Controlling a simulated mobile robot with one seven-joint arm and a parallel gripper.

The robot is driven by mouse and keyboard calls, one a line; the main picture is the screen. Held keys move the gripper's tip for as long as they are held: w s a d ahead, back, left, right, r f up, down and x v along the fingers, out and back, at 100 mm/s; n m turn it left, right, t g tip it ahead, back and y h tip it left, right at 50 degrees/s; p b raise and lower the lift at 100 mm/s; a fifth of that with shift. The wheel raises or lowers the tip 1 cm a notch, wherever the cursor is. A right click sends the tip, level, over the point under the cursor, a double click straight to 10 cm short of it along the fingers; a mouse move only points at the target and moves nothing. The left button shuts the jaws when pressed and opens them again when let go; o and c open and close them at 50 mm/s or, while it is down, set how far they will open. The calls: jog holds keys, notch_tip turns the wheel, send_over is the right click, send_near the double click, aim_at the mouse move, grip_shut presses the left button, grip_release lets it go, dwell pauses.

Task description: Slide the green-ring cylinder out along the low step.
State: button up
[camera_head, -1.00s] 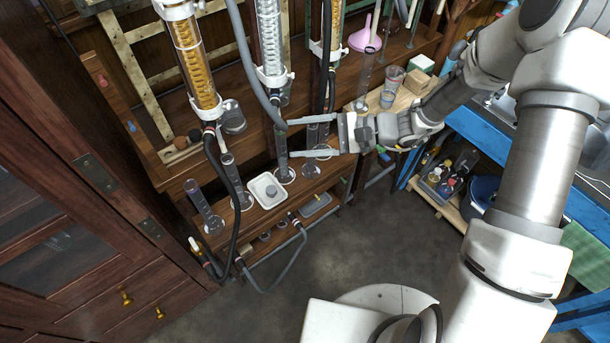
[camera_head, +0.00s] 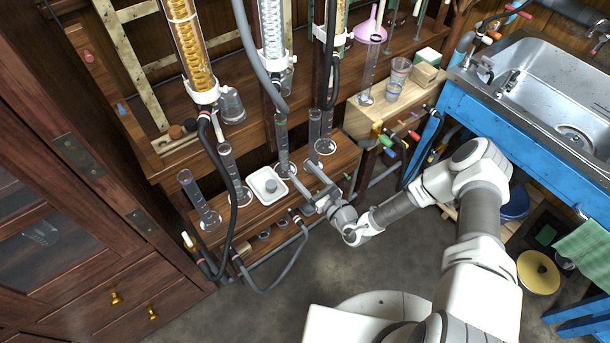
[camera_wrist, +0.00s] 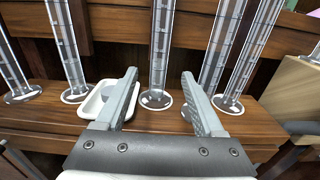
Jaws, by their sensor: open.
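Several clear graduated cylinders stand upright in a row on the low wooden step (camera_head: 252,222). One with a faint greenish top (camera_head: 282,135) stands just right of the white tray and seems to be the green-ring cylinder, but its ring colour is hard to make out. My gripper (camera_head: 299,172) is low over the step, in front of it, with fingers pointing at the row. In the wrist view my open gripper (camera_wrist: 160,75) has one cylinder (camera_wrist: 160,45) upright between the lines of its fingers, a little beyond the tips and apparently untouched.
A white tray (camera_head: 255,194) with a grey item sits left of my fingers. Other cylinders (camera_head: 321,130) stand close on the right, and one (camera_head: 198,200) at far left. Dark hoses (camera_head: 236,200) hang in front of the step. The floor before it is clear.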

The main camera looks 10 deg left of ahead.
aim_at(286, 154)
jog(key=b+x, duration=0.3)
jog(key=x, duration=0.6)
jog(key=shift+w+a, duration=0.2)
jog(key=shift+a, duration=0.1)
grip_shut()
